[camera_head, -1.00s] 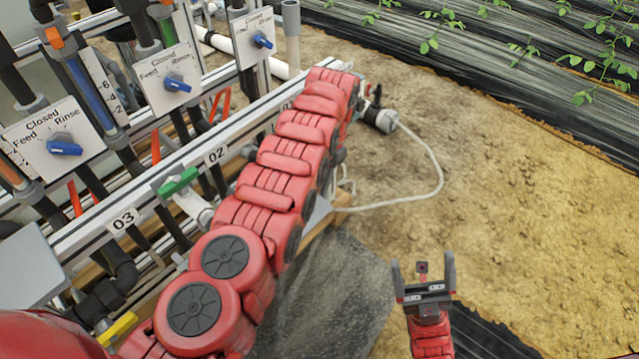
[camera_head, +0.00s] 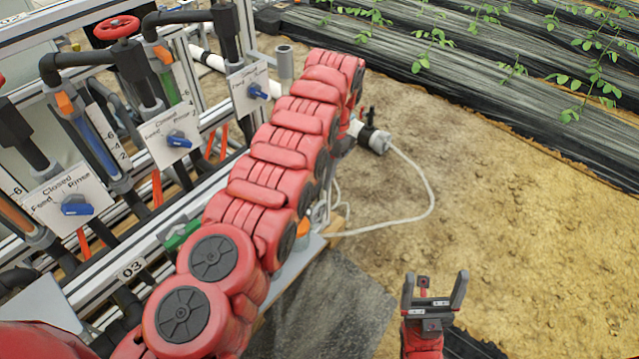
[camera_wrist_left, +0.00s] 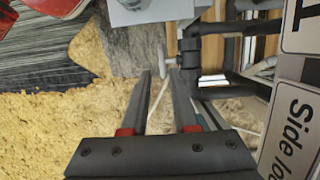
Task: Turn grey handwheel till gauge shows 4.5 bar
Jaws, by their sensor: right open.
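In the left wrist view, my left gripper (camera_wrist_left: 160,73) has its two long fingers apart with nothing clamped between them. A pale grey disc seen nearly edge-on, probably the grey handwheel (camera_wrist_left: 162,57), shows just beyond and between the fingertips, beside a dark pipe fitting. I cannot tell the remaining distance or whether they touch. In the head view my left arm hides its own gripper and this wheel. No pressure gauge is readable in either view. My right gripper (camera_head: 435,280) is open and empty over the ground at the lower right.
The skid frame carries dark pipes, several Feed/Rinse plates with blue knobs (camera_head: 180,139), and a red handwheel (camera_head: 117,28). A green valve handle (camera_head: 183,233) sits near label 03. A pump-like cylinder with a white hose (camera_head: 432,190) lies beyond my arm. Sandy ground at right is open.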

